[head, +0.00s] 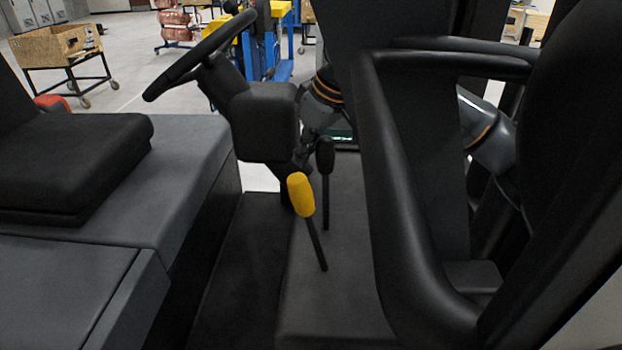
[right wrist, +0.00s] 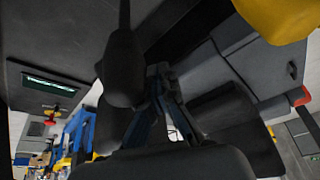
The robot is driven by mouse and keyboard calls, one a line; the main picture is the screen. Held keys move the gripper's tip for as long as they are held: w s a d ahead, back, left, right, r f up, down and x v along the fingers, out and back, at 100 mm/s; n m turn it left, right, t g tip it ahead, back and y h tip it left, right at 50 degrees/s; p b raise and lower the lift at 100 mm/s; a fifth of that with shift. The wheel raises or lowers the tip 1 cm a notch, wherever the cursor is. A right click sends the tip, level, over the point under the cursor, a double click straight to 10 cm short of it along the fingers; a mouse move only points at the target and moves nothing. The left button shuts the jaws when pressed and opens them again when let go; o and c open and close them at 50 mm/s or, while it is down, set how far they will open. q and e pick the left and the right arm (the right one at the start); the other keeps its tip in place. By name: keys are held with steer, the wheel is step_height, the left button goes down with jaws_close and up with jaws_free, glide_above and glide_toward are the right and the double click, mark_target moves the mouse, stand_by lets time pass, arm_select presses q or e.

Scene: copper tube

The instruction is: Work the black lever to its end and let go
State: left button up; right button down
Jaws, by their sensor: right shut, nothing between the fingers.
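The black lever (head: 325,156) stands nearly upright on the dark console, just behind and right of the yellow-knobbed lever (head: 301,195). My right gripper (head: 309,143) is beyond the black knob, by the steering column, and partly hidden. It is shut and empty. In the right wrist view the black lever's knob (right wrist: 123,68) is large, beside the shut fingers of my right gripper (right wrist: 160,80); I cannot tell whether they touch. The yellow knob also shows at the top right of that view (right wrist: 280,15). My left gripper is out of view.
The steering wheel (head: 200,52) and its column (head: 264,122) are left of the levers. A black armrest frame (head: 400,200) stands close on the right. A black seat (head: 70,160) is at the left. The footwell between is clear.

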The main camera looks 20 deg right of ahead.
steer(key=w+a+p, duration=0.1)
steer(key=w+a, duration=0.2)
steer(key=a, duration=0.4)
steer(key=shift+a, duration=0.15)
stand_by(0.6)
steer(key=shift+w, duration=0.1)
step_height(320, 180, up, 8)
stand_by(1.0)
stand_by(0.4)
